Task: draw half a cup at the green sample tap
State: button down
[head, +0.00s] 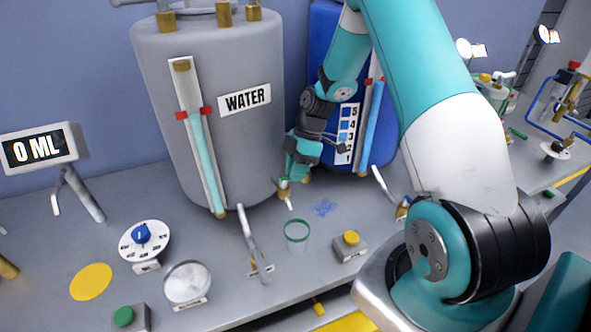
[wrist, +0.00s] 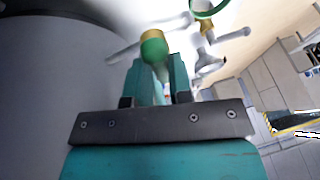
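The green sample tap (head: 283,184) is low between the grey tank and the blue tank, with a pale spout pointing down. In the wrist view its green and brass part (wrist: 154,47) is at my fingertips. My gripper (head: 293,172) reaches down at the tap; in the wrist view its fingers (wrist: 161,68) stand apart with the green part between or just beyond their tips. I cannot tell whether they touch it. A clear cup with a green rim (head: 297,231) stands on the bench in front of the tap and looks empty. Its rim also shows in the wrist view (wrist: 208,12).
The grey WATER tank (head: 260,130) and blue tank (head: 382,145) flank my gripper. A lever (head: 250,240), a yellow-button box (head: 350,245), a dial (head: 144,240) and a round dish (head: 188,282) stand on the bench. A display (head: 40,149) reads 0 ML.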

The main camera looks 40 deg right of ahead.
jog(key=shift+s+f+m+t+b, duration=0.15)
jog(key=shift+s+m+t+b, duration=0.2)
jog(key=shift+m+b, duration=0.4)
jog(key=shift+a+m, duration=0.1)
jog(key=shift+m, duration=0.45)
jog(key=shift+t, duration=0.25)
jog(key=c, duration=1)
grip_release()
jog(key=shift+c, duration=0.2)
jog(key=b+v, duration=0.2)
jog(key=v, duration=1.5)
jog(key=shift+r, duration=0.35)
